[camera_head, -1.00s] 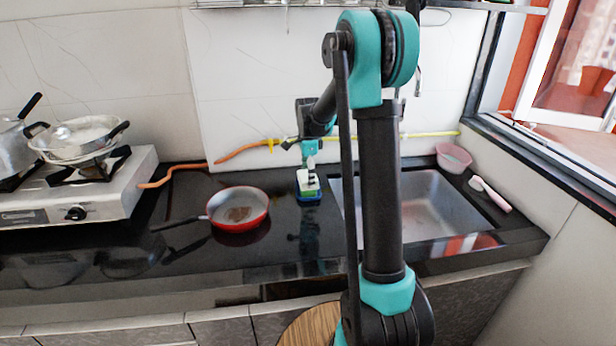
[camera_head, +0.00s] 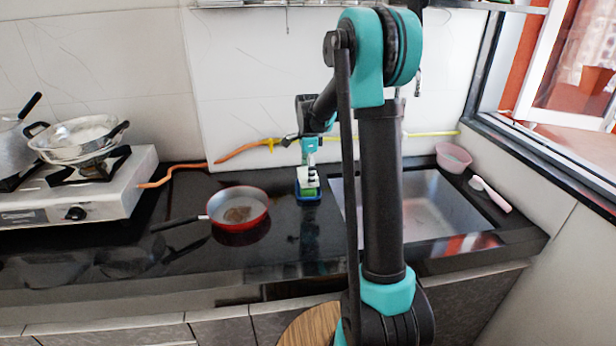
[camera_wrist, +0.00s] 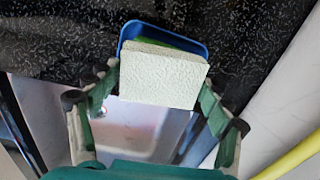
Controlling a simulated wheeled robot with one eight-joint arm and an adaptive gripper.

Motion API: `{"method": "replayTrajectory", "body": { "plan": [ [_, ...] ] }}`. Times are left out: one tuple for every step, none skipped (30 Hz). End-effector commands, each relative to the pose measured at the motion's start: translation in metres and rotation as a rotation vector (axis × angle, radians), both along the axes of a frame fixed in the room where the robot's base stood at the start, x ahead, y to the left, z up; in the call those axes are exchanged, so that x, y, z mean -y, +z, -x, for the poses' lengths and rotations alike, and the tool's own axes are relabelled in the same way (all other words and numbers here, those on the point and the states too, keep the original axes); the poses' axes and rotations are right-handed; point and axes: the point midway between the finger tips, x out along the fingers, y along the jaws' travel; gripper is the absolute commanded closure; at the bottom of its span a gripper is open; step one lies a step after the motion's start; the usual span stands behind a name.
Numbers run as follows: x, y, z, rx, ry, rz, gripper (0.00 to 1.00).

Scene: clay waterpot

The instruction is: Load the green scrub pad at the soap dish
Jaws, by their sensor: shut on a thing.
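The scrub pad shows a cream slab (camera_wrist: 160,75) with a strip of green (camera_wrist: 165,42) behind it in the wrist view. In the head view its green part (camera_head: 309,190) sits low, with pale material above. I cannot tell whether the cream and green are one piece. My gripper (camera_wrist: 163,85) is shut on the pad, one finger at each side of the cream slab. The blue soap dish (camera_wrist: 190,44) lies behind the pad in the wrist view. In the head view the dish's blue rim (camera_head: 308,199) surrounds the pad's lower end. Contact with the dish floor is hidden.
A red frying pan (camera_head: 238,212) stands left of the dish on the black counter (camera_head: 285,240). The steel sink (camera_head: 440,210) is close on the right. A stove (camera_head: 75,205) with pots is further left. An orange and yellow hose (camera_head: 240,152) runs behind.

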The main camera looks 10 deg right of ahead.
Motion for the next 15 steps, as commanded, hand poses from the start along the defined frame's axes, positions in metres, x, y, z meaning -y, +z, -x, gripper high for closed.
{"method": "replayTrajectory", "body": {
  "plan": [
    [0.000,0.004,0.000,0.000,0.000,0.000,0.45],
    [0.000,0.006,0.000,0.000,0.000,0.000,0.45],
    [0.000,0.009,0.000,0.000,0.000,0.000,0.45],
    [0.000,0.011,0.000,0.000,0.000,0.000,0.45],
    [0.000,0.014,0.000,0.000,0.000,0.000,0.45],
    [0.000,0.017,0.000,0.000,0.000,0.000,0.45],
    [0.000,0.019,0.000,0.000,0.000,0.000,0.45],
    [0.000,0.021,0.000,0.000,0.000,0.000,0.45],
    [0.000,0.024,0.000,0.001,0.000,0.000,0.45],
    [0.000,0.026,0.000,0.001,0.000,0.000,0.45],
    [0.000,0.028,0.000,0.001,0.000,0.000,0.45],
    [0.000,0.031,0.000,0.001,0.000,0.000,0.45],
    [0.000,0.033,0.000,0.001,0.000,0.000,0.45],
    [0.000,0.035,0.000,0.001,0.000,0.000,0.45],
    [0.000,0.038,0.000,0.001,0.000,0.000,0.45]
  ]
}}
